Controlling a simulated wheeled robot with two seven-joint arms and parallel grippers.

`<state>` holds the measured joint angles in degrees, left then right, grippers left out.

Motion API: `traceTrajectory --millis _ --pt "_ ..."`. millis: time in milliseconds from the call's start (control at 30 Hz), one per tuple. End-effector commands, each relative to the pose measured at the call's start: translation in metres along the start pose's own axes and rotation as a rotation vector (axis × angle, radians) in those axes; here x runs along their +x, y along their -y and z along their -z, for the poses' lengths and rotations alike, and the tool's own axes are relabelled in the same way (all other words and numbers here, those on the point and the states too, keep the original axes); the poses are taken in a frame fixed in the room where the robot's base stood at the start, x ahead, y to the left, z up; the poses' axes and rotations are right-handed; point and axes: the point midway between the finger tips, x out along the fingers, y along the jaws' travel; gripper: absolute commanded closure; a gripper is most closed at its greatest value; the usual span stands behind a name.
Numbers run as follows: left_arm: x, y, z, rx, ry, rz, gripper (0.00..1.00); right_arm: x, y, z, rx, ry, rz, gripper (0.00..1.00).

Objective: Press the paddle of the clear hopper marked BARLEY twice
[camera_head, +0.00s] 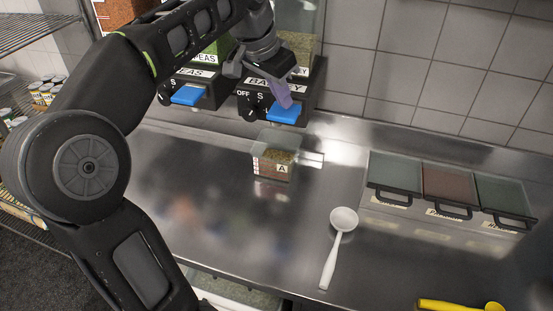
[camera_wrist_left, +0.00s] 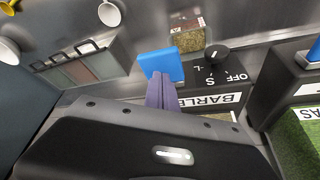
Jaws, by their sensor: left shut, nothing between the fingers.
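The clear hopper (camera_head: 297,45) marked BARLEY stands against the tiled wall. Its blue paddle (camera_head: 284,113) sticks out at the front of the black base, and the paddle also shows in the left wrist view (camera_wrist_left: 162,64). My left gripper (camera_head: 286,100) is shut and empty, with its purple fingertips at the paddle. In the left wrist view the fingertips (camera_wrist_left: 162,78) overlap the paddle's edge; I cannot tell whether they touch it. A dial (camera_wrist_left: 217,53) sits beside the paddle. A clear container (camera_head: 275,160) marked A, with grain inside, stands below the paddle. My right gripper is not in view.
A hopper marked PEAS with its own blue paddle (camera_head: 188,95) stands to the left. A white ladle (camera_head: 338,245) lies on the steel counter (camera_head: 205,190). Lidded bins (camera_head: 448,190) stand at the right, with a yellow tool (camera_head: 455,305) at the front edge. The counter's left middle is clear.

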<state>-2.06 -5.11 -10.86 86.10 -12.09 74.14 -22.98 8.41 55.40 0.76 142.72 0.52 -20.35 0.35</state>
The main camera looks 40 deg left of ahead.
Motion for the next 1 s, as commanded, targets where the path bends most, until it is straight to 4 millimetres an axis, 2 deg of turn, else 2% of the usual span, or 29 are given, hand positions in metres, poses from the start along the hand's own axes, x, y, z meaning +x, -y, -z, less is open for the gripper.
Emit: traceTrajectory --millis 800,1000 --pt "0.033 0.000 -0.015 0.000 0.003 -0.001 1.00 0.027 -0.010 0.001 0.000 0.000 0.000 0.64" --pt "0.030 0.000 -0.013 0.000 0.003 -0.001 1.00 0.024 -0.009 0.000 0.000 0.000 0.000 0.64"
